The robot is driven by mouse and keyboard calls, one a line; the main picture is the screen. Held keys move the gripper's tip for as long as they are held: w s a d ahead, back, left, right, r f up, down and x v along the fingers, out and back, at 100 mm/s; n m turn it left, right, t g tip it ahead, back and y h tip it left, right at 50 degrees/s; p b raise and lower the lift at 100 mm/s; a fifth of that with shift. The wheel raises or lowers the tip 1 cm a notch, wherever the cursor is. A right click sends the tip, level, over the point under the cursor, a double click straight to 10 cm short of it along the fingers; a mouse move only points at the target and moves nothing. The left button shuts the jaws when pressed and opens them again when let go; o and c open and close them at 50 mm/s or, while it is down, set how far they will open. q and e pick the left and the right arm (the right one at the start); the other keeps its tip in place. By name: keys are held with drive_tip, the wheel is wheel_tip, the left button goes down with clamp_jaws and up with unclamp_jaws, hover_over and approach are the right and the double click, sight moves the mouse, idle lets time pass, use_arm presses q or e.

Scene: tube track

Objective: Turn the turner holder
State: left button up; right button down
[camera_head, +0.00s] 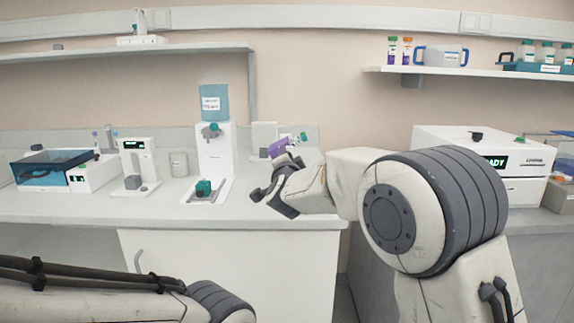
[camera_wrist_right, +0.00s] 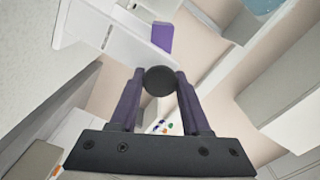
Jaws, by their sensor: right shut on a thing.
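My right gripper (camera_head: 272,190) is in front of the counter edge in the head view, at the end of the right arm. In the right wrist view its two fingers (camera_wrist_right: 160,82) close on a dark round thing (camera_wrist_right: 160,80), seen end-on at the fingertips. A purple piece with a green end (camera_head: 284,146) shows just behind the gripper, by a white unit (camera_head: 264,138); I cannot tell whether this is the turner holder. A purple block (camera_wrist_right: 162,36) against white housing shows beyond the fingers in the wrist view. My left gripper is out of view.
The counter (camera_head: 80,207) carries a white dispenser (camera_head: 216,148) with a blue tank, a small scale-like device (camera_head: 138,165) and a blue-lidded machine (camera_head: 55,168). A white machine with a display (camera_head: 455,145) stands at right. Shelves hang above. Floor lies between the counters.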

drive_tip(key=shift+d+f+m+b, duration=0.1)
drive_tip(key=shift+f+m+b, duration=0.05)
drive_tip(key=shift+m+b, duration=0.95)
drive_tip(key=shift+f+m+b, duration=0.1)
drive_tip(key=shift+m+b, duration=0.85)
drive_tip(key=shift+m, duration=0.15)
drive_tip(key=shift+f+m+b, duration=0.1)
drive_tip(key=shift+m+b, duration=1.6)
drive_tip(key=shift+m, duration=0.5)
drive_tip(key=shift+m+b, duration=1.6)
drive_tip(key=shift+m, duration=0.7)
drive_tip(key=shift+f+m+b, duration=0.1)
drive_tip(key=shift+m+b, duration=0.8)
drive_tip(key=shift+m, duration=1.3)
drive_tip(key=shift+c, duration=2)
unclamp_jaws()
